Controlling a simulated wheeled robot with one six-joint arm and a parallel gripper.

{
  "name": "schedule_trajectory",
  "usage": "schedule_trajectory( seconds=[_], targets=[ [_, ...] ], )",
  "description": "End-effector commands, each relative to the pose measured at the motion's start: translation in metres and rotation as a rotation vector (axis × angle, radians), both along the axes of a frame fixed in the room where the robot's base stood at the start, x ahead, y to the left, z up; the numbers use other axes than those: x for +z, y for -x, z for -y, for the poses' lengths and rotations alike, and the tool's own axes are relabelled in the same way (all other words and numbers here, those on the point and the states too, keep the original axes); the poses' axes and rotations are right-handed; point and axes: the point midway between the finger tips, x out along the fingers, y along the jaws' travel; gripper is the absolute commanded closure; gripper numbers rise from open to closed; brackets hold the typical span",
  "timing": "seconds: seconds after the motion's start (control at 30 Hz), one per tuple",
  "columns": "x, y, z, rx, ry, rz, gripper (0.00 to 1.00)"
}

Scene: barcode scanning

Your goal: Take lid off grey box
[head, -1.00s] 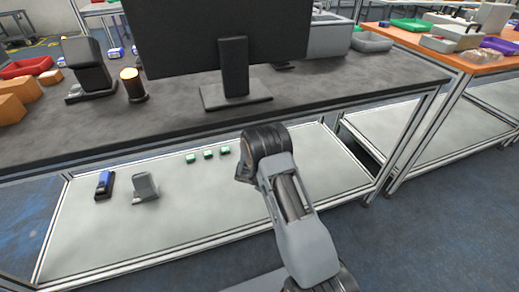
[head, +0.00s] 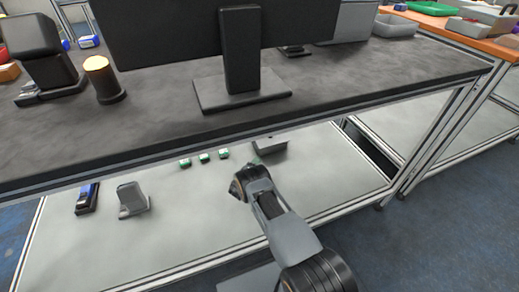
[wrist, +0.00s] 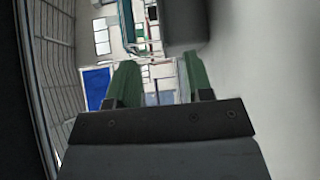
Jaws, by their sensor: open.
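A grey box (head: 356,24) stands at the back right of the dark table, partly behind the monitor. A smaller grey object (head: 271,146) lies on the lower shelf, just beyond the end of my arm; I cannot tell whether it has a lid. In the wrist view my gripper (wrist: 160,82) is open, its two green fingers apart with nothing between them. A blurred grey block (wrist: 185,25) shows ahead of the fingers, towards the right one. In the head view my gripper is mostly hidden by my arm.
The lower shelf (head: 180,240) holds several small green-and-white items (head: 205,157), a blue-black device (head: 87,198) and a grey scanner-like device (head: 132,199). The tabletop edge (head: 200,147) overhangs the shelf. The monitor stand (head: 241,95) is above. The shelf's front is clear.

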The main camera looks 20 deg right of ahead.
Motion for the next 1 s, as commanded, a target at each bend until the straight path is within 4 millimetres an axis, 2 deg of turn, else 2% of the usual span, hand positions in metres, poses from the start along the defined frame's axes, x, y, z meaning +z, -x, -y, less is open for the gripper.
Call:
schedule_trajectory(
  seconds=[0.03,0.17,0.67,1.0],
  targets=[
    [-0.006,-0.003,-0.002,0.022,0.003,0.021,0.53],
    [-0.009,-0.011,-0.001,0.055,0.006,0.055,0.53],
    [-0.012,-0.056,0.046,0.056,0.006,0.059,0.53],
    [-0.009,-0.073,0.061,0.059,0.007,0.057,0.53]
  ],
)
